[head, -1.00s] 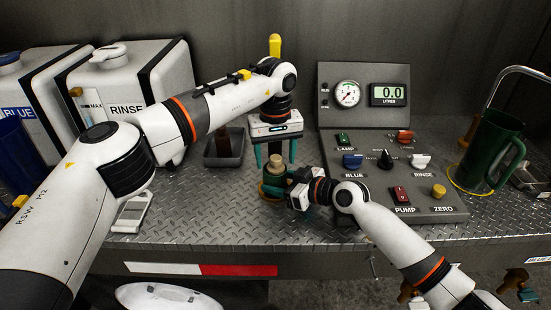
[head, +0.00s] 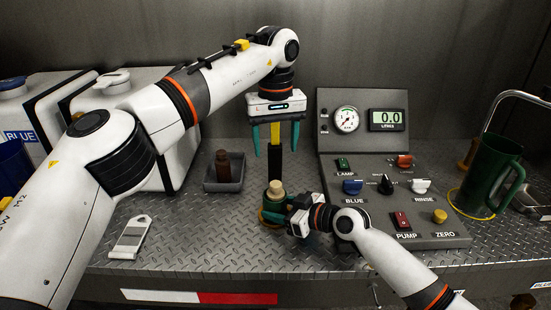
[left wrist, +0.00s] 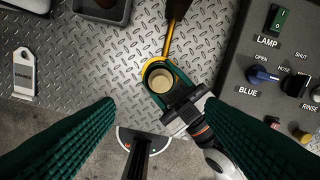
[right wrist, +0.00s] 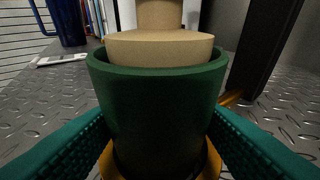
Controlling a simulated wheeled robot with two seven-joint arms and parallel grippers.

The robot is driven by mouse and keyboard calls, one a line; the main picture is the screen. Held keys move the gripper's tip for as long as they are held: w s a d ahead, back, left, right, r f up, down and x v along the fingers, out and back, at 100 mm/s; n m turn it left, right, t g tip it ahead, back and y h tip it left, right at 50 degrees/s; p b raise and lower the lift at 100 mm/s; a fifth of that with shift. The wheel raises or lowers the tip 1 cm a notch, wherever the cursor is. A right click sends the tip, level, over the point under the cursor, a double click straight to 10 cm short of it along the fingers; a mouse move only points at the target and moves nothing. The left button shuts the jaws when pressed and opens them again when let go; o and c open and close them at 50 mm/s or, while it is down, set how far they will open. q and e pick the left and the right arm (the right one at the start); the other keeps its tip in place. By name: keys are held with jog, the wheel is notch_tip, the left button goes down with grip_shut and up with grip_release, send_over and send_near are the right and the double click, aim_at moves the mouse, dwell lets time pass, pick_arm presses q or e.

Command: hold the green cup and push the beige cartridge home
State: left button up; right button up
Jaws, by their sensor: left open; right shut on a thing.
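The green cup (head: 272,209) stands upright on the metal deck inside a yellow ring (right wrist: 212,160). The beige cartridge (head: 276,188) sits in its mouth and sticks up above the rim, as the right wrist view shows (right wrist: 160,48). My right gripper (head: 286,208) is shut on the green cup, with a finger on each side of it in the right wrist view. My left gripper (head: 276,146) is open and empty, fingers pointing down, above the cup and cartridge. In the left wrist view the cartridge (left wrist: 162,80) shows between and beyond its spread fingers.
A control panel (head: 430,228) with switches stands right of the cup. A grey tray (head: 211,184) with a brown bottle (head: 222,165) is at left. A yellow-and-black handled tool (head: 275,165) stands behind the cup. A green jug (head: 490,170) stands far right.

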aim_at(276, 183)
pick_arm(q)
jog(key=shift+c, duration=0.5)
jog(key=shift+s+f, duration=0.1)
jog(key=shift+f, duration=0.15)
jog(key=c, duration=0.6)
jog(key=shift+s+f+t, duration=0.25)
jog(key=shift+f+t, duration=0.25)
jog(key=shift+t, duration=0.2)
jog(key=c, duration=0.6)
jog(key=shift+s+d+f+m+t+y, duration=0.25)
jog(key=shift+s+f+m+t, duration=0.3)
jog(key=shift+s+t, duration=0.3)
grip_shut()
jog(key=shift+x, duration=3.1)
